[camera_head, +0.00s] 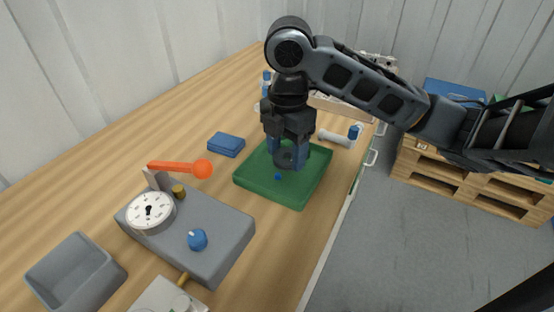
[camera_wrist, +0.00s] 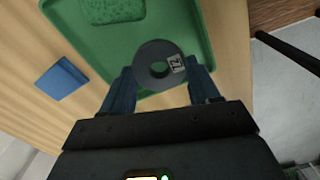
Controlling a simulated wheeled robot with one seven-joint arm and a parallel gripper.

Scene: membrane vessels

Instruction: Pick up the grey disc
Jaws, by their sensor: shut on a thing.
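The grey disc (camera_wrist: 153,54) has a hole in its middle and a small light label on its face. It also shows in the head view (camera_head: 290,157), partly covered by the fingers. My gripper (camera_wrist: 160,82) is shut on the disc, with one blue finger on each side of it. The disc is over the green tray (camera_head: 310,184), which also shows in the wrist view (camera_wrist: 205,50). I cannot tell how far above the tray it is.
A blue box (camera_head: 226,145) lies left of the tray. A grey unit with a dial (camera_head: 150,211), an orange-ended lever (camera_head: 180,168) and a blue knob (camera_head: 197,240) stands nearer. A grey bin (camera_head: 72,277) is at lower left. A white cylinder (camera_head: 335,139) lies behind the tray.

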